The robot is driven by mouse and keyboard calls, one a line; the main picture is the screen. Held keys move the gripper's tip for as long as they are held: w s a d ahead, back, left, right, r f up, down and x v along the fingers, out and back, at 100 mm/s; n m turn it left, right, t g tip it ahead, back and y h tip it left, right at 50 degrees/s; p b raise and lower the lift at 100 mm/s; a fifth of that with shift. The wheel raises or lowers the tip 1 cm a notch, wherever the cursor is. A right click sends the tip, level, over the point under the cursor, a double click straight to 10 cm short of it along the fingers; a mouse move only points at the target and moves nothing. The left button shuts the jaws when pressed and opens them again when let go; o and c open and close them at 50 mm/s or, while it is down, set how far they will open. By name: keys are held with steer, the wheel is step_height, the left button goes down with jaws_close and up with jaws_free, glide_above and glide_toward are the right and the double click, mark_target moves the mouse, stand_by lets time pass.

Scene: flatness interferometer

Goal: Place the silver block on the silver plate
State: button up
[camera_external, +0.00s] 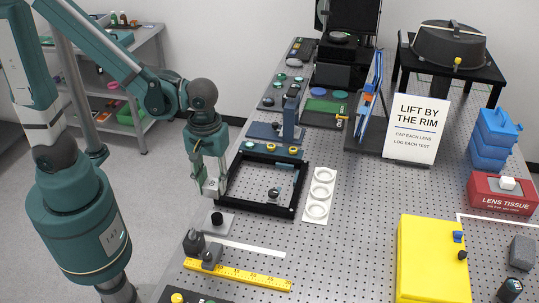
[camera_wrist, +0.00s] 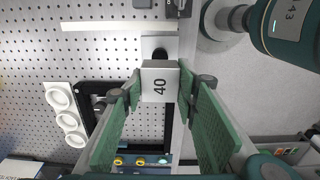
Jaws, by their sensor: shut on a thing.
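My gripper (camera_external: 210,187) hangs above the left edge of the bench, beside the black frame. It is shut on the silver block (camera_wrist: 160,84), a small light-grey block marked "40", seen between the green fingers in the wrist view (camera_wrist: 160,76). In the external view the block (camera_external: 212,186) shows at the fingertips, above the bench. The silver plate (camera_external: 229,225) is a flat grey square below and nearer the camera, with a dark round piece in its middle. In the wrist view the plate (camera_wrist: 147,43) lies just beyond the block, which hides part of it.
The black frame (camera_external: 298,190) stands close to my gripper, with a white three-ring holder (camera_external: 320,195) to its right. A white strip (camera_external: 250,247), a yellow ruler (camera_external: 237,275) and a grey block (camera_external: 212,257) lie nearer the camera. Perforated bench is free at centre.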

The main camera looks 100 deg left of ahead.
steer(key=shift+f, duration=0.15)
glide_above(217, 216)
steer(key=shift+f, duration=3)
steer(key=shift+f+b, duration=0.3)
steer(key=shift+f, duration=1.55)
steer(key=shift+f, duration=0.15)
steer(key=o, duration=1)
steer(key=shift+c, duration=0.2)
steer(key=shift+o, duration=0.3)
steer(key=shift+r+p, duration=0.45)
steer(key=shift+r, duration=5.7)
